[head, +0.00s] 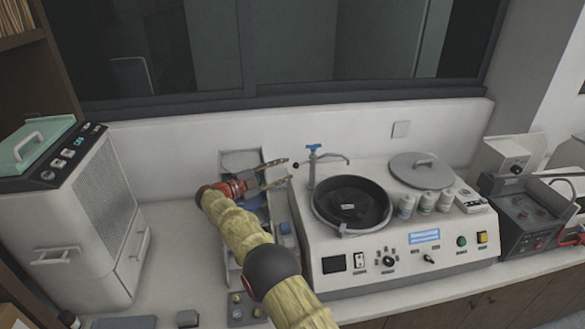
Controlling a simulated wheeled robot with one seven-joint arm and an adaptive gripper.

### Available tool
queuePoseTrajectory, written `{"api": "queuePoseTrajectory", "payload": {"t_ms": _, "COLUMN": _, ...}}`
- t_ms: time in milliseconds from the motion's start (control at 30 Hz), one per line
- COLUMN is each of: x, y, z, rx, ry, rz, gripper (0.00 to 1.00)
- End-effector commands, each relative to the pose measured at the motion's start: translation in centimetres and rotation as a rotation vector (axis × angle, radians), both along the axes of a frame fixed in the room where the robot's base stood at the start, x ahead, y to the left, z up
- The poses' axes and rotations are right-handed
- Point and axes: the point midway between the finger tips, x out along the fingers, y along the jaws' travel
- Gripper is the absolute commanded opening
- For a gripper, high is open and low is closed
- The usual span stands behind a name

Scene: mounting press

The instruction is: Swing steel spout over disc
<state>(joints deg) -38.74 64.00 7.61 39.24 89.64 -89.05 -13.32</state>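The steel spout (334,156) stands at the back left rim of the bowl on the white machine. It has a blue tap on its upright post, and its curved arm points to the right, over the bowl's back edge. The dark disc (345,212) lies inside the black bowl, with a small pale piece on it. My gripper (289,170) is to the left of the spout post, with its two fingers apart and pointing right. A small dark knob shows near the fingertips. I cannot tell whether the fingers touch anything.
A round grey lid (420,170) lies right of the bowl. Several white bottles (426,203) stand on the machine's right side. A white box unit (85,215) stands at the left, and another dark device (535,215) at the right. A wall and window rise behind.

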Motion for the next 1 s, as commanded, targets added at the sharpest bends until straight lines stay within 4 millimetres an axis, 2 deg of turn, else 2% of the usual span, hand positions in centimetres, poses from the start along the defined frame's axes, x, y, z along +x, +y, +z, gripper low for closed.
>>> {"api": "queuePoseTrajectory", "payload": {"t_ms": 100, "x": -1.6, "y": 2.0, "z": -0.1, "rx": 0.0, "ry": 0.0, "rz": 0.003, "gripper": 0.35}}
{"api": "queuePoseTrajectory", "payload": {"t_ms": 300, "x": -3.3, "y": 4.1, "z": -0.1, "rx": 0.0, "ry": 0.001, "rz": 0.001, "gripper": 0.35}}
{"api": "queuePoseTrajectory", "payload": {"t_ms": 767, "x": -3.9, "y": 4.7, "z": -0.1, "rx": 0.0, "ry": 0.001, "rz": -0.001, "gripper": 0.33}}
{"api": "queuePoseTrajectory", "payload": {"t_ms": 867, "x": -3.2, "y": 3.3, "z": 0.4, "rx": 0.0, "ry": 0.0, "rz": -0.019, "gripper": 0.27}}
{"api": "queuePoseTrajectory", "payload": {"t_ms": 967, "x": -1.8, "y": -0.5, "z": 3.7, "rx": 0.02, "ry": -0.023, "rz": -0.067, "gripper": 0.21}}
{"api": "queuePoseTrajectory", "payload": {"t_ms": 1000, "x": -1.1, "y": -2.7, "z": 5.6, "rx": 0.029, "ry": -0.036, "rz": -0.093, "gripper": 0.19}}
